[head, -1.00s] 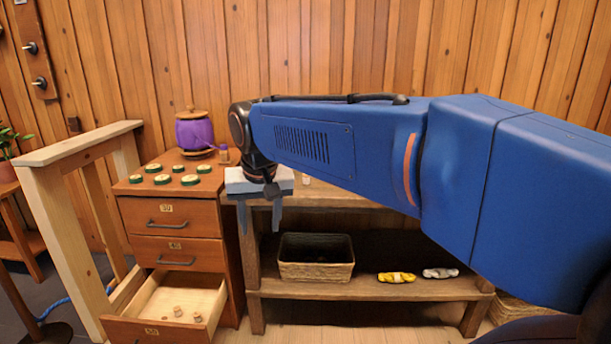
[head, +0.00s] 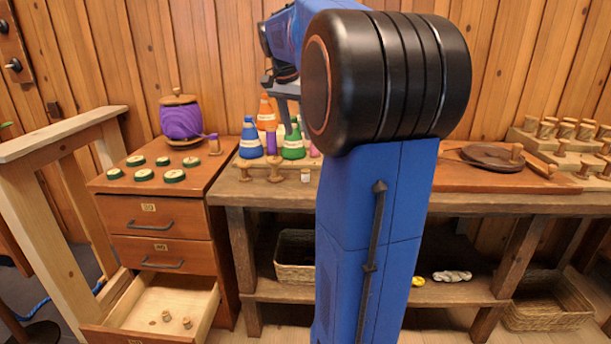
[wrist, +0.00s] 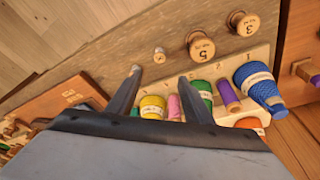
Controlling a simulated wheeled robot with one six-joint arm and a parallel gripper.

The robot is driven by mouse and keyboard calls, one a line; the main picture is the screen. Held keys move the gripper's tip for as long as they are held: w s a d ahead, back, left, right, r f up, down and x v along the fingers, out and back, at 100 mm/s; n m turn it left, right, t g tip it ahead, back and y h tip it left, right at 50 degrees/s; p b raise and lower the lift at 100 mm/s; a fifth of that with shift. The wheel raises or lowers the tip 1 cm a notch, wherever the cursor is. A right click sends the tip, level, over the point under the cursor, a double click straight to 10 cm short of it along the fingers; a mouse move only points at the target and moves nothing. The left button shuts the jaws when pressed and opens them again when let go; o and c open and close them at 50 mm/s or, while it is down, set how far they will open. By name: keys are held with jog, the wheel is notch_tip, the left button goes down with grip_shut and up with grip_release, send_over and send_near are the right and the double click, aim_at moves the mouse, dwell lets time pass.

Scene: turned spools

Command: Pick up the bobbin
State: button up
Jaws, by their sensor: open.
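My gripper (wrist: 160,75) is open and empty, fingers pointing down over the bench. In the head view it (head: 288,108) is partly hidden by my arm. A small pale bobbin-like piece (wrist: 159,55) lies just past the fingertips in the wrist view; in the head view it seems to be the small piece (head: 306,175) at the bench front. Larger wooden spools marked 5 (wrist: 201,48) and 3 (wrist: 242,24) stand to its right. A slim purple-wound bobbin (wrist: 229,97) stands in the rack row. I cannot tell which one the task names.
Yellow (wrist: 153,107), green (wrist: 201,95) and blue (wrist: 260,88) thread cones crowd close behind the fingers. The cabinet (head: 165,212) at left has an open drawer (head: 165,290) with small spools. A rack of wooden spools (head: 570,140) stands at the right.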

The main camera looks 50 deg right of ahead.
send_over(305, 170)
jog(key=a, duration=0.1)
notch_tip(305, 170, down, 10)
jog(key=shift+s+f, duration=0.1)
jog(key=shift+s, duration=0.05)
jog(key=shift+a+x, duration=0.2)
jog(key=shift+x, duration=2.55)
jog(key=shift+c, duration=0.3)
jog(key=c, duration=1)
